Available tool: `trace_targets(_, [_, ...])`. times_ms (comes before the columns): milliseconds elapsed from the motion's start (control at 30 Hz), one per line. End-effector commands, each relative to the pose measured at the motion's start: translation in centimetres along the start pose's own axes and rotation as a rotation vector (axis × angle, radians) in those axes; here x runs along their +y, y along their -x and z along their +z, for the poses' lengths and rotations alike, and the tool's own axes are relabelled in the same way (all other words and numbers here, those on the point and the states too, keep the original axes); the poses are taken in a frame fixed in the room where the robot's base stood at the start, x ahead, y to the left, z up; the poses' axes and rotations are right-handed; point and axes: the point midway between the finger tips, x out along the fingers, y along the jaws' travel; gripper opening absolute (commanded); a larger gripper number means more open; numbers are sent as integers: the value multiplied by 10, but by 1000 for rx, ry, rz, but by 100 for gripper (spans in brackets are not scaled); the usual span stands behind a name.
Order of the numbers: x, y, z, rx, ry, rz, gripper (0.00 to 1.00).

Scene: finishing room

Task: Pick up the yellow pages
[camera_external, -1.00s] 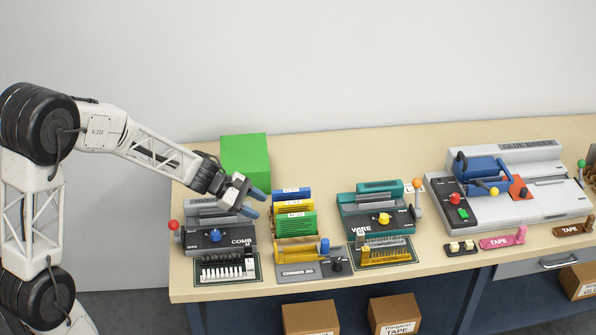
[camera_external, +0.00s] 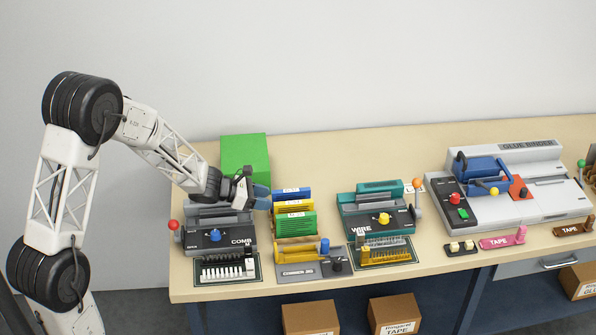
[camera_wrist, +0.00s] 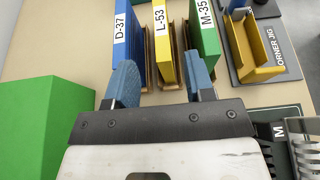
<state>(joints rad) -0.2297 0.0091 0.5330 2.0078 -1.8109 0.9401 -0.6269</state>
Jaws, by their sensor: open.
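The yellow pages (camera_external: 293,206) stand upright in a slotted rack between a blue set (camera_external: 291,193) and a green set (camera_external: 295,224). In the wrist view the yellow pages (camera_wrist: 164,45) carry the label L-53, with blue D-37 to the left and green M-35 to the right. My gripper (camera_external: 262,196) is open at the left end of the sets. In the wrist view its two blue fingers (camera_wrist: 160,85) lie near the close ends of the three sets, with the yellow end between them. I cannot tell the height gap. Nothing is held.
A large green block (camera_external: 245,160) stands behind my gripper. The comb machine (camera_external: 215,235) is below it, and the wire machine (camera_external: 375,215) is to the right. A corner jig (camera_external: 310,268) lies in front of the rack. The table behind the rack is clear.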

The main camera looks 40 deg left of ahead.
Motion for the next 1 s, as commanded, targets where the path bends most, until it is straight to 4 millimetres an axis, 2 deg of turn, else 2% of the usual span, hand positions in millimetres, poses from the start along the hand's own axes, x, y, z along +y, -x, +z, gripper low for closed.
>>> trace_targets(300, [0, -22, 0, 0, 0, -2, 49])
trace_targets(767, [-1, -27, 0, 0, 0, -1, 49])
trace_targets(1000, [-2, -48, 1, 2, -1, -3, 49])
